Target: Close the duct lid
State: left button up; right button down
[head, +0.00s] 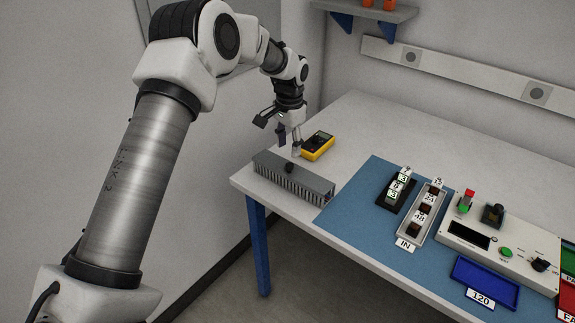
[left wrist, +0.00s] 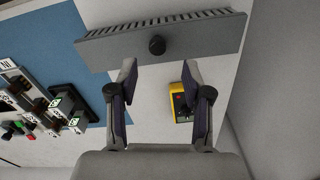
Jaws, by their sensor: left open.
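The grey slotted duct (head: 315,196) lies along the table's left front edge. Its flat grey lid (head: 268,159) carries a round black knob (head: 289,168). In the left wrist view the lid (left wrist: 200,40) spans the top of the picture, with the knob (left wrist: 156,45) near its middle and the duct's slots (left wrist: 150,21) along the far edge. I cannot tell whether the lid is fully seated. My left gripper (head: 290,143) is open and empty, above and just behind the knob. Its fingers (left wrist: 158,76) are spread and apart from the knob. My right gripper is in neither view.
A yellow multimeter (head: 318,146) lies close behind the duct, near my left fingers. To the right, a blue mat (head: 350,205) holds fuse blocks (head: 396,192), a control panel (head: 480,240) and a blue tray (head: 484,283). The table behind the mat is clear.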

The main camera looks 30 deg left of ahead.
aim_at(289, 165)
pick_arm(q)
jog(key=f, duration=0.5)
jog(key=shift+w+d+f+p, duration=0.15)
jog(key=shift+d+f+p, duration=0.15)
jog(key=shift+f, duration=0.1)
jog(key=shift+a+f, duration=0.2)
jog(key=shift+d, duration=0.1)
grip_shut()
jog(key=shift+s+f+t, duration=0.15)
jog(key=shift+s+t, duration=0.15)
jog(key=shift+t, duration=0.2)
grip_release()
notch_tip(289, 165, up, 12)
jog(key=s, duration=0.1)
